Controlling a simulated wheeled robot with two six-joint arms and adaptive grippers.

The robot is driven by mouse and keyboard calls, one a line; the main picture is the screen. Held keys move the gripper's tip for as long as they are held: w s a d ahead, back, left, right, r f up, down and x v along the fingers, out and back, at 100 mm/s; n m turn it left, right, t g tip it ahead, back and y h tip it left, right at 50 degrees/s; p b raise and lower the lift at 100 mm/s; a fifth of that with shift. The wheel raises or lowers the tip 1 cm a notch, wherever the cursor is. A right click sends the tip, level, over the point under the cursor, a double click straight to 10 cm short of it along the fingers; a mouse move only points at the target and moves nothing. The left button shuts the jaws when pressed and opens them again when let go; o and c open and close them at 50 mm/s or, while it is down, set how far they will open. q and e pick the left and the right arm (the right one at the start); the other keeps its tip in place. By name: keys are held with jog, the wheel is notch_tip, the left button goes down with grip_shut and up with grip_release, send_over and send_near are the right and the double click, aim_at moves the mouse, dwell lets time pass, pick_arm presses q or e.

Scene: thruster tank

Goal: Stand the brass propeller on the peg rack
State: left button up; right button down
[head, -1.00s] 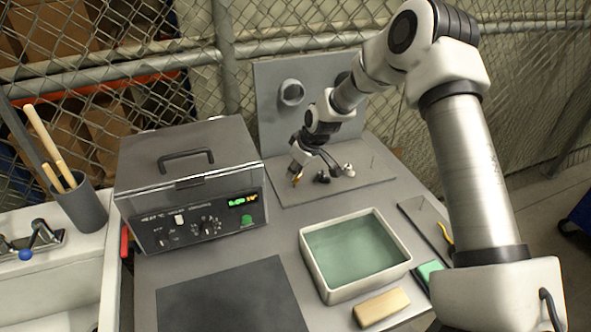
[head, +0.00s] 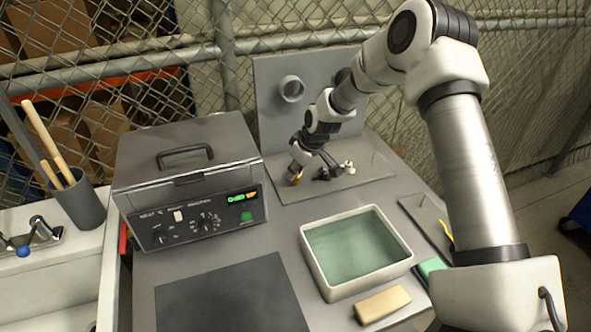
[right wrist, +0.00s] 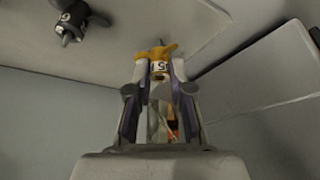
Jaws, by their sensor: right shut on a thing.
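The brass propeller (right wrist: 158,54) is between the fingertips of my right gripper (right wrist: 158,70), which is shut on its hub, marked with a 5. It also shows as a small yellow spot in the head view (head: 297,178). The peg rack (head: 285,193) is the grey plate at the back of the bench, with an upright panel behind it. My right gripper is low over the plate's left part. A thin tip shows just beyond the brass propeller in the wrist view; I cannot tell whether the propeller is around a peg. My left gripper is not in view.
A dark propeller (right wrist: 72,20) marked 6 stands close to the right gripper, and a white propeller (head: 348,167) is further right. A bare thin peg (head: 372,157) stands right of them. The green-filled basin (head: 352,248) and the lidded machine (head: 185,185) stand nearer the front.

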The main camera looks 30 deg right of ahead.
jog(key=shift+f+b, duration=0.6)
jog(key=shift+f, duration=0.25)
dwell(0.5)
jog(key=c, duration=1)
grip_release()
jog(key=shift+o, duration=0.2)
notch_tip(320, 180, up, 8)
jog(key=p, duration=0.6)
jog(key=shift+p, duration=0.4)
